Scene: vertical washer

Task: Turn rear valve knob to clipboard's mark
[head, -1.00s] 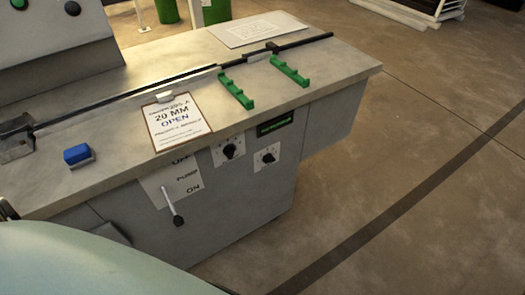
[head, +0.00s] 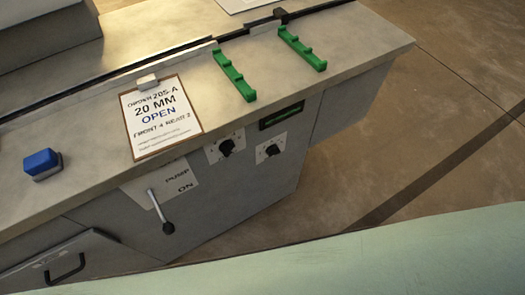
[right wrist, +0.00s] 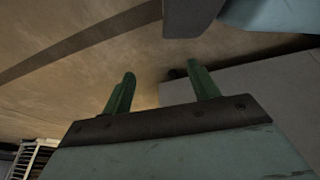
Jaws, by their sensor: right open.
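The clipboard (head: 160,120) lies on the bench top and reads "20 MM OPEN", with a smaller line that seems to read "FRONT 4 REAR 2". Two black valve knobs with white dial plates are on the bench's front face, a left knob (head: 226,147) and a right knob (head: 271,150). I cannot read which is the rear one or their exact settings. My right gripper (right wrist: 161,70) is open and empty in the right wrist view, with its green fingers apart over floor and a grey surface. It touches no knob there. My left gripper is in neither current view.
A small dark green display (head: 282,115) is above the right knob. Green notched racks (head: 234,76) and a blue block (head: 42,163) are on the bench top. Floor (head: 440,130) right of the bench is clear.

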